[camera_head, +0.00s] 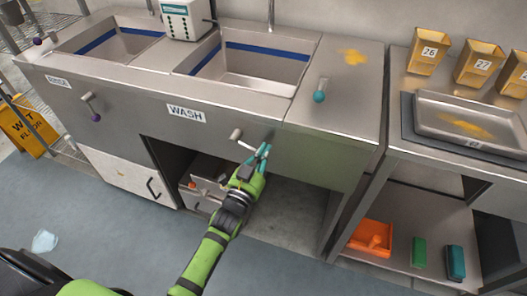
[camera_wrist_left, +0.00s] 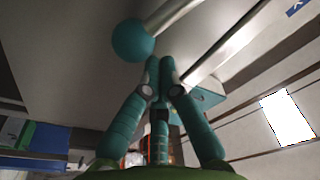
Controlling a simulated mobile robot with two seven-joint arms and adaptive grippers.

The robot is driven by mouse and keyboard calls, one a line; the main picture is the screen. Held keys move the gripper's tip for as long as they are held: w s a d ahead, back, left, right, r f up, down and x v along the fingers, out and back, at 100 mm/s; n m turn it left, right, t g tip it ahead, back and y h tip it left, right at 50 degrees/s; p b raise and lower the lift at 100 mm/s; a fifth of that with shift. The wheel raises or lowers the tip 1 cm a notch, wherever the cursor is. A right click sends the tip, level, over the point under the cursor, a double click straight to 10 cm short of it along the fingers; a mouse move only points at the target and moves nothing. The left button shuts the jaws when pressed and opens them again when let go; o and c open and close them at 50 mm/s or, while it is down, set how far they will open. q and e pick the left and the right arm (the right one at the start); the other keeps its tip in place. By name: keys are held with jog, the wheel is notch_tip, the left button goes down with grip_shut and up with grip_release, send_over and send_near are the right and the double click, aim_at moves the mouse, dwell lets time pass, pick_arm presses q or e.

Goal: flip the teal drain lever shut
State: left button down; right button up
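My right gripper is not in view.
Another teal-balled lever (camera_head: 319,95) is on the countertop. A purple-balled lever (camera_head: 90,106) is on the panel at left. Under the counter are a drawer box (camera_head: 205,187) and open space. An orange tray (camera_head: 368,238) lies on the right shelf.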

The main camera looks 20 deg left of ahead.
pick_arm(q)
jog(key=shift+f+m, duration=0.25)
jog(key=shift+m, duration=0.15)
jog(key=shift+f+m, duration=0.25)
jog(key=shift+m, duration=0.05)
jog(key=a+f+m+g+h+b, duration=0.1)
jog(key=a+f+m+b, duration=0.3)
jog(key=m, duration=0.9)
jog(key=shift+w+a+f+m+g, duration=0.15)
jog(key=shift+a+f+m+g, duration=0.25)
jog(key=shift+a+f, duration=1.25)
jog(key=shift+d+f, duration=0.4)
